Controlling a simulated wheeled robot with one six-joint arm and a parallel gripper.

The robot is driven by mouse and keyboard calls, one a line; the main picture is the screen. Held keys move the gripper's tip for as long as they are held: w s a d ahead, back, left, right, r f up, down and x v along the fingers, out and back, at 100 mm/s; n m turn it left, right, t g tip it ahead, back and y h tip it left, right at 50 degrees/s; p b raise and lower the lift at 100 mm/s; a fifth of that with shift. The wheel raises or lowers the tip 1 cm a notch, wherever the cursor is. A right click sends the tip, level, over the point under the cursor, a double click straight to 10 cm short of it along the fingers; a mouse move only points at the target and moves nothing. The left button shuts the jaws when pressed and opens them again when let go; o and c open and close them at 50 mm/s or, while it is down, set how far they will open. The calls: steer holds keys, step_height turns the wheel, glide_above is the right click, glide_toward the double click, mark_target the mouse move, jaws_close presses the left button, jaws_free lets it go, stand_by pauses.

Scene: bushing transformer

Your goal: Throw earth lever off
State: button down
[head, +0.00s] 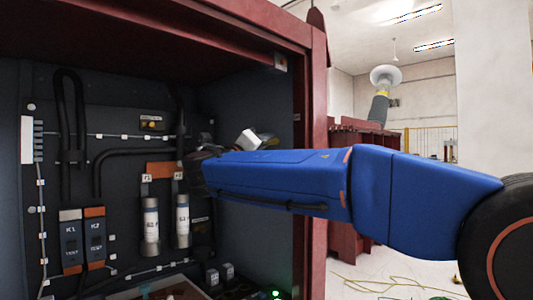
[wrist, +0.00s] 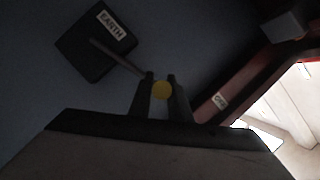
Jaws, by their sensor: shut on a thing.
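The earth lever (wrist: 118,58) is a thin dark rod with a round yellow knob (wrist: 161,90) on its end. It comes out of a black block (wrist: 92,45) with a white EARTH label (wrist: 110,24), on the dark panel in the wrist view. My gripper (wrist: 161,78) is shut on the knob, one dark finger on each side of it. The rod slants from the block down to the knob. In the head view my blue arm reaches into the cabinet, and I cannot make out the lever there.
The open cabinet has a red frame (head: 312,110) close beside my arm. Inside are relays K1 (head: 70,243) and K2 (head: 95,240), and two grey cylinders (head: 151,222) under an orange bar.

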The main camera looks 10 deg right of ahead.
step_height(320, 180, up, 6)
steer(key=w+a, duration=0.1)
steer(key=w, duration=0.1)
steer(key=shift+w+a, duration=0.2)
steer(key=shift+w, duration=0.15)
stand_by(0.4)
steer(key=c, duration=1.6)
jaws_free()
steer(key=shift+f, duration=0.1)
steer(key=shift+c, duration=0.2)
steer(key=v, duration=1.7)
steer(key=shift+a, duration=0.1)
